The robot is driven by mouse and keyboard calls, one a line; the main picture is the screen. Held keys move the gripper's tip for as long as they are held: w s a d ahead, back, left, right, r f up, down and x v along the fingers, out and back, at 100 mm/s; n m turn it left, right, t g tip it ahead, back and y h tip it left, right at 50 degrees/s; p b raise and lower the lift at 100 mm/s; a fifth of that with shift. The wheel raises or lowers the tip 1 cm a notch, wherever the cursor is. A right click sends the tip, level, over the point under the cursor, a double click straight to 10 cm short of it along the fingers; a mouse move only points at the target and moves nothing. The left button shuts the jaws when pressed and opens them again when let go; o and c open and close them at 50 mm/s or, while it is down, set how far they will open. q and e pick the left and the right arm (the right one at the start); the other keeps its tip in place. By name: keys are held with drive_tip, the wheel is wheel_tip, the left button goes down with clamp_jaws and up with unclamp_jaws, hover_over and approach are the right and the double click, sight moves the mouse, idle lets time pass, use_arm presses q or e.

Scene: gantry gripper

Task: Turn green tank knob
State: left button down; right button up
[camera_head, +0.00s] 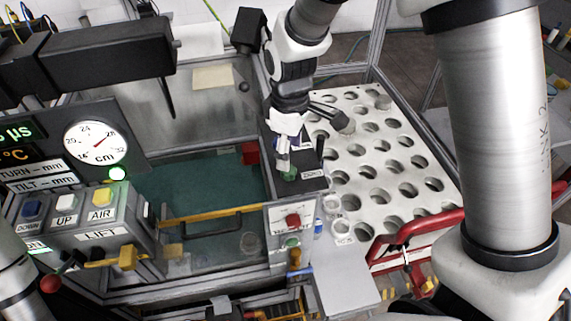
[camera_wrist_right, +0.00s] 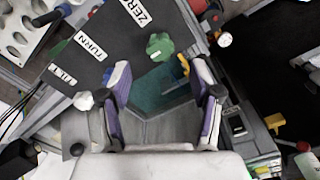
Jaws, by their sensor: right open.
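A green knob (camera_wrist_right: 159,45) sits at the edge of a dark panel (camera_wrist_right: 100,30) labelled ZERO, TURN and TILT. In the head view the green knob (camera_head: 290,174) shows just under my right gripper (camera_head: 283,158), partly covered by it. In the wrist view my right gripper (camera_wrist_right: 162,85) is open, with its two pads apart and nothing between them. My left gripper is not in view.
A water tank (camera_head: 200,195) lies left of the knob. A white perforated plate (camera_head: 385,150) is at right. A small panel with a red knob (camera_head: 293,220) stands in front. A button box (camera_head: 80,215) and a round gauge (camera_head: 96,143) are at left. A red rail (camera_head: 425,228) is at lower right.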

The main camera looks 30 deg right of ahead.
sight(290, 170)
drive_tip(key=f+b, duration=0.1)
drive_tip(key=s+f+b, duration=0.1)
drive_tip(key=f+b, duration=0.1)
drive_tip(key=f, duration=0.1)
drive_tip(key=shift+s, duration=0.35)
drive_tip(key=shift+w+f+b, duration=0.6)
drive_tip(key=shift+w+f, duration=0.45)
drive_tip(key=shift+w, duration=0.35)
drive_tip(key=shift+s+r, duration=0.3)
drive_tip(key=shift+s, duration=0.3)
drive_tip(key=shift+c, duration=0.6)
drive_tip(key=shift+s+r, duration=0.1)
drive_tip(key=shift+s, duration=0.15)
drive_tip(key=c, duration=0.6)
drive_tip(key=shift+w, duration=0.1)
drive_tip(key=c, duration=0.4)
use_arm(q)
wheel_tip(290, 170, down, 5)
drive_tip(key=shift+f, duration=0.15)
use_arm(e)
drive_tip(key=shift+w, duration=0.15)
